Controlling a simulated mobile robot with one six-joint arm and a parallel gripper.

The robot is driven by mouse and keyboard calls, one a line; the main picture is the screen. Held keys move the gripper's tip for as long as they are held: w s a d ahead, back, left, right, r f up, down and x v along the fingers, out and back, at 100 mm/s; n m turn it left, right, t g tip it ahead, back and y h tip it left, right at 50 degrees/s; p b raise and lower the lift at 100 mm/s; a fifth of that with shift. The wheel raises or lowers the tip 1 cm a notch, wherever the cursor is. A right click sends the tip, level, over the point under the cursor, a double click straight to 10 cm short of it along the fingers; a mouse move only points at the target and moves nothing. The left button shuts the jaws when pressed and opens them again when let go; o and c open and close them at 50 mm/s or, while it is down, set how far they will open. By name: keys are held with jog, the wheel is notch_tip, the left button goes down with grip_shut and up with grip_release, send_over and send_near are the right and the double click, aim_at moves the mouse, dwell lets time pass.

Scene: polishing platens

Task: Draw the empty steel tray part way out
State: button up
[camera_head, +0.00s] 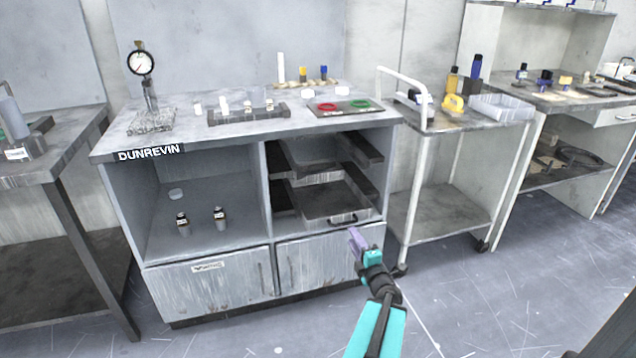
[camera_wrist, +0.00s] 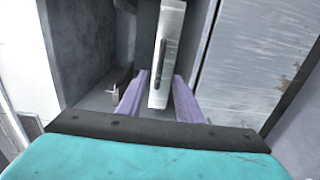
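The steel tray (camera_head: 318,203) sits low in the cabinet's right bay. It looks empty and has a dark handle (camera_head: 343,219) on its front. My gripper (camera_head: 355,238), with purple fingers, is in front of the bay, just below and right of that handle in the head view. In the wrist view, my gripper (camera_wrist: 158,88) is open, its fingers apart. A pale front panel with a dark slot-like bar (camera_wrist: 161,60), apparently the tray's front, shows between them. I cannot tell whether the fingers touch it.
Cupboard doors (camera_head: 315,262) close the cabinet below the bay. Dark side rails (camera_head: 360,150) show above the tray. A trolley (camera_head: 446,205) stands close on the right. The left bay holds two small bottles (camera_head: 183,224). The floor (camera_head: 470,305) in front is clear.

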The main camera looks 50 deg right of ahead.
jog(key=p+v, duration=0.7)
dwell(0.6)
jog(key=shift+w, duration=0.1)
dwell(0.4)
